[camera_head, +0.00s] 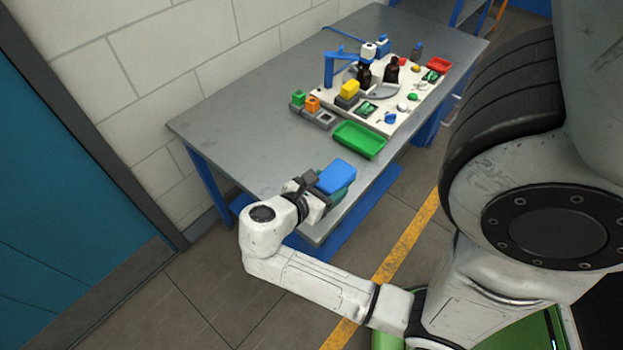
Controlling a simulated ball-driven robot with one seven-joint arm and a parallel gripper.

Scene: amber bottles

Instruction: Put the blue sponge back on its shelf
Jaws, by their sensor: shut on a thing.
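The blue sponge (337,175) is a blue block with a green lower layer, in the lower middle of the view. My gripper (316,184) is shut on the sponge. The fingers are mostly hidden behind the sponge and the wrist. I cannot tell whether the sponge touches the table top. No shelf for the sponge is clearly recognisable, though a blue shelf-like frame (458,12) shows partly at the top edge.
A green tray (360,140) lies behind the sponge. The table's left part is clear.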

